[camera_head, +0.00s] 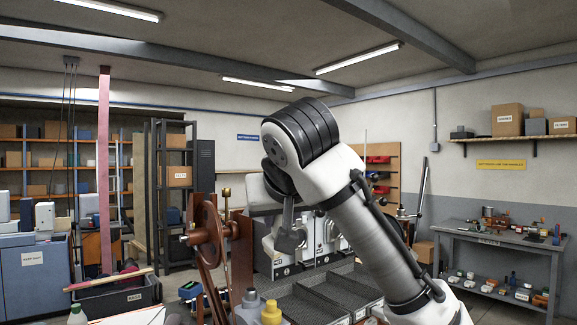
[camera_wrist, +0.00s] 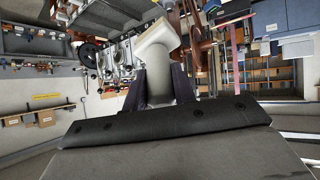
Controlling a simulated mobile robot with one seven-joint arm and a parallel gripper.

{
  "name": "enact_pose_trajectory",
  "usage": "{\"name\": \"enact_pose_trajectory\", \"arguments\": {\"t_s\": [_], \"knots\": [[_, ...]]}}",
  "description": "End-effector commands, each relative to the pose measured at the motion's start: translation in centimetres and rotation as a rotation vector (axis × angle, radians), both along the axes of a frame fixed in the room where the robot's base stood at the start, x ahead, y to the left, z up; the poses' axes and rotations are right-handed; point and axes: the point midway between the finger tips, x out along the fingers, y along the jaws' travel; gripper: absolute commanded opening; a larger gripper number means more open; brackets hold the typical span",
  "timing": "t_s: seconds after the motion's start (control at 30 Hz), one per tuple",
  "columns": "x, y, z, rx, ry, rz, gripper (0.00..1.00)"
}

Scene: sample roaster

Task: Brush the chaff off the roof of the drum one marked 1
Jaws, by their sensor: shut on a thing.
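My gripper (camera_wrist: 170,86) shows in the wrist view, its two dark fingers shut on either side of the thick grey handle of a brush (camera_wrist: 159,88). The brush's pale, cream-coloured end (camera_wrist: 158,36) points away from the camera, toward the top of the picture. In the head view the drums (camera_head: 323,236) are partly hidden behind my arm. I cannot read a number 1 or make out chaff on any roof. The gripper is not clear in the head view.
A brown wheel on a stand (camera_head: 211,236) rises left of the drums. Dark trays (camera_head: 318,300) and a yellow-topped bottle (camera_head: 271,312) are in front. A grey bench (camera_head: 500,245) stands at the right wall, and a black crate (camera_head: 117,297) at left. Floor shows between drums and bench.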

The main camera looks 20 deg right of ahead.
Motion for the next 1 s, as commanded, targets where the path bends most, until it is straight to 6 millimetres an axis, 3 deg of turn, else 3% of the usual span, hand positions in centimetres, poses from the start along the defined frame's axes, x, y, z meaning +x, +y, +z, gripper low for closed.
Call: {"name": "enact_pose_trajectory", "arguments": {"t_s": [0.03, 0.1, 0.5, 1.0], "knots": [[0.3, 0.3, -2.4, 0.001, 0.004, -0.002, 0.0], [0.5, 0.7, -5.1, 0.0, 0.004, -0.011, 0.0], [1.5, 3.2, -20.4, 0.004, 0.001, -0.062, 0.0], [2.2, 5.8, -37.0, 0.024, 0.003, -0.107, 0.0]]}}
